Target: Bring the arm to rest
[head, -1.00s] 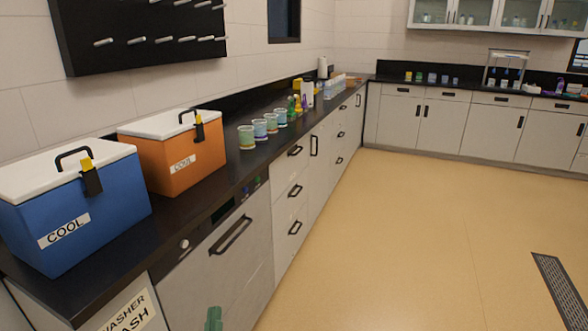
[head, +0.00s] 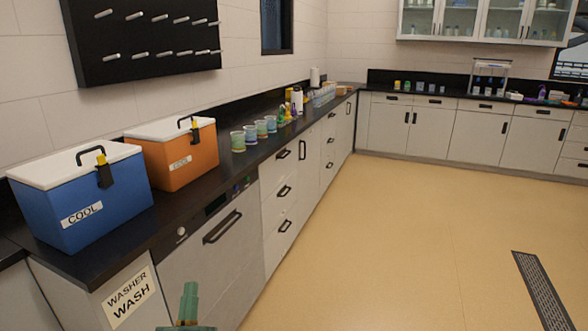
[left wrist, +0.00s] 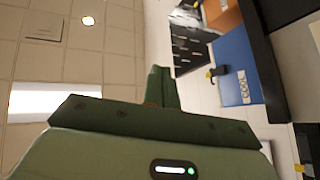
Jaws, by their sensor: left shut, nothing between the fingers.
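My left gripper (head: 188,303) shows at the bottom of the head view, in front of the washer door and below the counter edge. Its green fingers point up and are closed with nothing between them. In the left wrist view the closed fingers (left wrist: 161,88) stand up in the middle, with the ceiling to the left and the coolers to the right. The gripper is apart from the counter and touches nothing that I can see. My right gripper does not show.
A blue cooler (head: 82,203) and an orange cooler (head: 182,160) stand on the black counter (head: 140,228). Several cups (head: 250,133) stand farther along it. The washer (head: 215,265) is under the counter. The floor (head: 400,240) to the right is open, with a drain grate (head: 541,290).

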